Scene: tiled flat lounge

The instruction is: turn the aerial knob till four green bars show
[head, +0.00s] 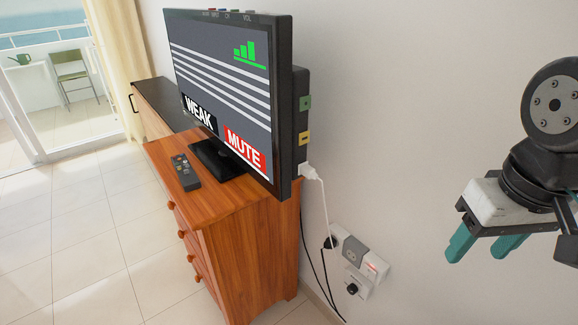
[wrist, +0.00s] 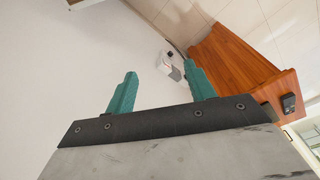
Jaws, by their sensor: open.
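The television (head: 225,90) stands on a wooden chest, its screen angled to the left. The screen shows 3 green bars (head: 244,52) rising over a green line, with the words WEAK and MUTE below. A grey-and-white box (head: 350,250) is on the wall low down, with a small red mark. Below it a white plate bears a dark round part (head: 352,289); I cannot tell whether this is the aerial knob. My gripper (head: 478,253) is open and empty at the right, apart from everything. In the wrist view the gripper (wrist: 160,68) has a small white fitting (wrist: 172,67) beyond it.
The wooden chest (head: 245,250) stands against the wall and carries a remote (head: 186,172). A white plug (head: 308,171) and cables hang behind the television. A green tab (head: 305,103) and a yellow tab (head: 303,138) show on its back. Tiled floor lies clear at the left.

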